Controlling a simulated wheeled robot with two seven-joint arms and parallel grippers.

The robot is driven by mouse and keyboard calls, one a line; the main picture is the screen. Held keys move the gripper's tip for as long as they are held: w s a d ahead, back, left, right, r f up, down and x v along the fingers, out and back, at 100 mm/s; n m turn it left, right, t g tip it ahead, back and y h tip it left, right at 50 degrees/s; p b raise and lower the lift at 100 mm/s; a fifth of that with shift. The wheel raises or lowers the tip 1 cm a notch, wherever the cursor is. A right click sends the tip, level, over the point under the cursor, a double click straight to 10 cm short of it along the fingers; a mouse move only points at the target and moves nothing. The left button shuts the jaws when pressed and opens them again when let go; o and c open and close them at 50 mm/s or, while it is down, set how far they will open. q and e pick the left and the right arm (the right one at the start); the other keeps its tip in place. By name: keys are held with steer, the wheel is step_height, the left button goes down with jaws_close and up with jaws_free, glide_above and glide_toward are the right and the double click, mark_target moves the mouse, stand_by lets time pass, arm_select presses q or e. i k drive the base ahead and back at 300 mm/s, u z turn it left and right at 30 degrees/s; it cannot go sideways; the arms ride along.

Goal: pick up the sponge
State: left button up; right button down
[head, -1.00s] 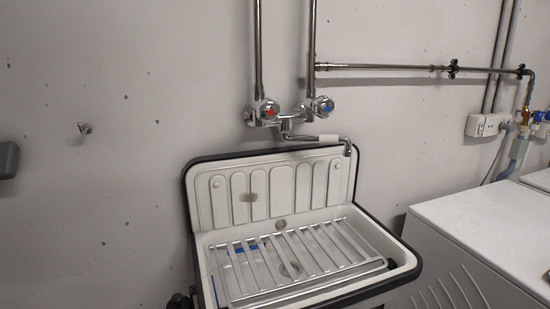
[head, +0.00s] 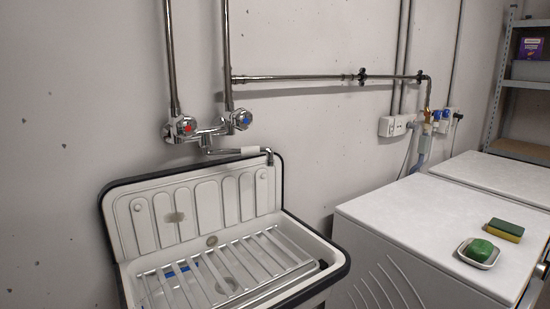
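The sponge (head: 503,230) is a small block with a green layer and a yellow layer. It lies on the white top of the nearer machine (head: 408,229), at the right of the head view. Just in front of it is a white soap dish (head: 468,258) with a green bar of soap (head: 479,250) in it. The sponge and dish look very close together; I cannot tell whether they touch. Neither of my grippers is in view.
A white sink (head: 140,264) with a dark rim and a metal rack stands left of the machine, under a wall tap (head: 208,128). A second white top (head: 500,177) lies behind. Metal shelves (head: 500,84) stand at the far right. Much of the nearer top is bare.

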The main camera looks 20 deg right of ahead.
mark_target(513, 233)
steer(key=z, duration=1.9)
